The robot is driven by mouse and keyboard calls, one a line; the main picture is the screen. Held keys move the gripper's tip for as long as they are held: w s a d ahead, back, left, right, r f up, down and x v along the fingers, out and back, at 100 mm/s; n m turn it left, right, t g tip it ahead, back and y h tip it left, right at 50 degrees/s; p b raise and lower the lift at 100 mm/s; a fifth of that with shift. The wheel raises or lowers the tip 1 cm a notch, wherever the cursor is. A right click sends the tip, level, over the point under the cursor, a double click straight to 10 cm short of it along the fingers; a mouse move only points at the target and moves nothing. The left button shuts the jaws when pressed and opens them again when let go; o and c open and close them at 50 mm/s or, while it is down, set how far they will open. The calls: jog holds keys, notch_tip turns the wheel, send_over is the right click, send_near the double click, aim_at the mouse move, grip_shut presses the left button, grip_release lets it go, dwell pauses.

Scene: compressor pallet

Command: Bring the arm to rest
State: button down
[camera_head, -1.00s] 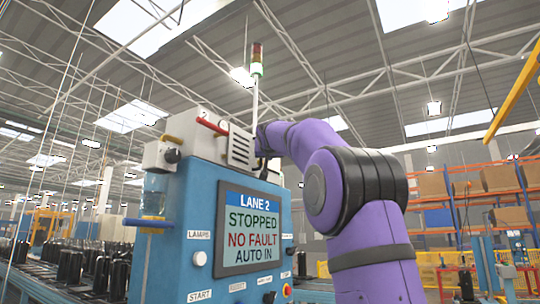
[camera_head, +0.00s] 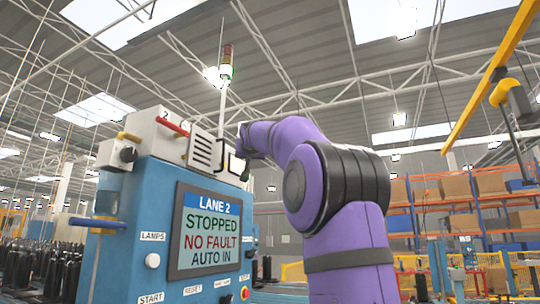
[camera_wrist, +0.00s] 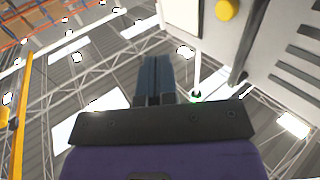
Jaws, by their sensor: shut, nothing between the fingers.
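My gripper (camera_wrist: 155,82) shows in the wrist view as two dark blue fingers lying together, shut and empty, pointing toward the roof. In the head view the gripper is not clearly visible; the arm's far end is beside the pale box on the cabinet top. In the wrist view a pale slotted housing (camera_wrist: 285,50) is to the right of the fingers, apart from them.
The blue cabinet (camera_head: 120,215) stands close on the left. Its screen (camera_head: 208,230) reads LANE 2, STOPPED, NO FAULT, AUTO IN. A signal tower (camera_head: 226,65) stands behind it. Orange racks (camera_head: 400,205) with cartons are at the back right. A yellow beam (camera_head: 490,75) hangs upper right.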

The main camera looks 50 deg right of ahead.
jog(key=s+d, duration=0.3)
jog(key=s, duration=0.3)
jog(key=shift+s+d, duration=0.2)
jog(key=shift+d, duration=0.05)
jog(key=s+a+f+n+g+y, duration=0.1)
jog(key=s+a+f+n+y, duration=0.15)
jog(key=a+f, duration=0.65)
jog(key=s+a+f+n+g+y, duration=0.1)
jog(key=s+a+f+y, duration=0.2)
jog(key=a+f, duration=0.5)
jog(key=s+a+f+n+g+y, duration=0.1)
jog(key=s+a+f+g+y, duration=0.15)
jog(key=a+f, duration=0.65)
jog(key=s+a+f+n+g+y, duration=0.1)
jog(key=s+a+f, duration=0.2)
jog(key=s+f, duration=0.2)
jog(key=s+a+f+n+g+y, duration=0.1)
jog(key=s+f, duration=0.4)
jog(key=f, duration=0.7)
jog(key=s+a+f+n+g+y, duration=0.1)
jog(key=s+a+f+g, duration=0.1)
jog(key=s+a+f, duration=0.2)
notch_tip(320, 180, down, 4)
jog(key=shift+s+a+f, duration=0.25)
jog(key=shift+s+a, duration=0.1)
jog(key=shift+s, duration=0.6)
